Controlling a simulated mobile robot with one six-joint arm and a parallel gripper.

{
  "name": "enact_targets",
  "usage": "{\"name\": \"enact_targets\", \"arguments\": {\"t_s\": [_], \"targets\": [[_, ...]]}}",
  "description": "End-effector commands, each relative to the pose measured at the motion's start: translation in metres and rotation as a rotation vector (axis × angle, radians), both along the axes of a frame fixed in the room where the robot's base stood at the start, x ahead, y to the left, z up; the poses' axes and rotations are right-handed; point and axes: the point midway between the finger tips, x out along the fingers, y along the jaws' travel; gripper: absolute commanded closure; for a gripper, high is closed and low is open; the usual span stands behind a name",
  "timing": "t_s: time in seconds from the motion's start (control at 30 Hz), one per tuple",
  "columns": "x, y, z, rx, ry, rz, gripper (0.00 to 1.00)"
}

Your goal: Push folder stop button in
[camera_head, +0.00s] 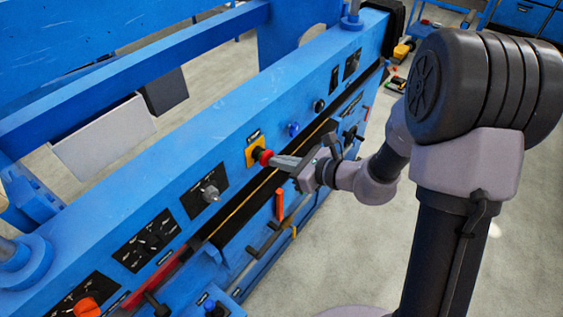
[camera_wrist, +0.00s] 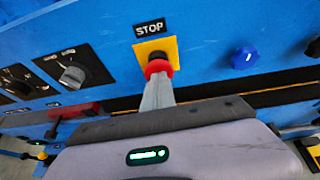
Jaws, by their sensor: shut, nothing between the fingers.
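The stop button is a red mushroom head (camera_head: 262,157) on a yellow plate (camera_head: 253,147) on the blue machine panel. In the wrist view the red button (camera_wrist: 158,67) sits below a black "STOP" label (camera_wrist: 150,28). My gripper (camera_head: 272,161) is shut and empty. Its fingertips (camera_wrist: 158,84) are at the lower front of the red head and seem to touch it. The fingers hide part of the button's underside. I cannot tell how far in the button is.
A blue knob (camera_wrist: 243,60) is right of the stop button. A red bar (camera_wrist: 75,112) runs below the panel. An orange handle (camera_head: 279,204) hangs under my gripper. The floor (camera_head: 513,255) at right is clear.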

Motion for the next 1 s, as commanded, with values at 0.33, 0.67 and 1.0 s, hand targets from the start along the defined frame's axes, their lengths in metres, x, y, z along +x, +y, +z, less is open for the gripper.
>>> {"name": "enact_targets", "arguments": {"t_s": [0.33, 0.67, 1.0], "targets": [[0.008, 0.01, 0.001, 0.002, -0.002, 0.001, 1.0], [-0.016, -0.027, 0.021, 0.001, -0.002, -0.004, 1.0], [-0.062, -0.091, 0.053, 0.002, -0.003, -0.005, 1.0]]}}
